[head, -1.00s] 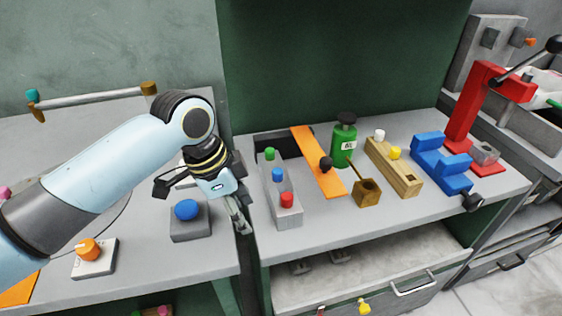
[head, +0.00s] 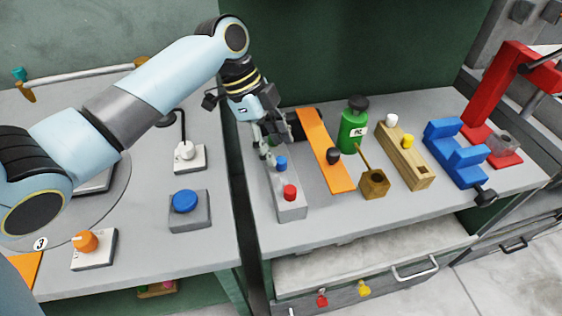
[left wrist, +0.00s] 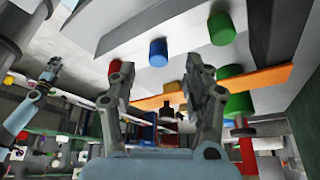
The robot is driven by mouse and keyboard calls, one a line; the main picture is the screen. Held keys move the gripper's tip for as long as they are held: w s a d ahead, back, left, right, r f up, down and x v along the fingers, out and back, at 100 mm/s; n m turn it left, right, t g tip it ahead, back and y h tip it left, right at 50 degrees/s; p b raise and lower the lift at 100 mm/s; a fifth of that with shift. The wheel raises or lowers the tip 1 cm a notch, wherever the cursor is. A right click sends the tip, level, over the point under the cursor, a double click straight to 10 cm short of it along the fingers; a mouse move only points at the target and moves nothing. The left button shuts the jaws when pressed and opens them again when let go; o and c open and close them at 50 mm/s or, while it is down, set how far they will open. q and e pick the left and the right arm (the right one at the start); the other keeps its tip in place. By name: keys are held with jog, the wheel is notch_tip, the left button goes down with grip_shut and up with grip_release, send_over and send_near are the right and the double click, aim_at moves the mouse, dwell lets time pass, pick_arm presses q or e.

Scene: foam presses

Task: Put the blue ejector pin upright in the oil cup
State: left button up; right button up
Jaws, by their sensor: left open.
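The blue ejector pin (head: 281,163) stands in a grey rack (head: 292,212) with a red pin (head: 290,192) in front of it. The blue pin (left wrist: 158,52) shows between the fingers in the left wrist view. My left gripper (head: 266,154) is open and empty, pointing down just behind and left of the blue pin. A green pin (left wrist: 221,28) in the wrist view is hidden behind the gripper in the head view. A brown cup (head: 374,184) with a stick in it, seemingly the oil cup, stands to the right. My right gripper (left wrist: 50,70) seems to show small in the wrist view; its jaws are unclear.
An orange strip (head: 325,150) with a black knob lies between rack and cup. A green bottle (head: 353,127), a wooden block (head: 405,155) with white and yellow pins, a blue fixture (head: 455,152) and a red press (head: 500,90) stand further right. The bench front is clear.

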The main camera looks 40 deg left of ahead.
aim_at(281, 160)
pick_arm(q)
jog(key=x, duration=0.3)
jog(key=shift+d+f, duration=0.1)
jog(key=shift+d, duration=0.05)
jog(key=shift+c, duration=0.4)
grip_shut()
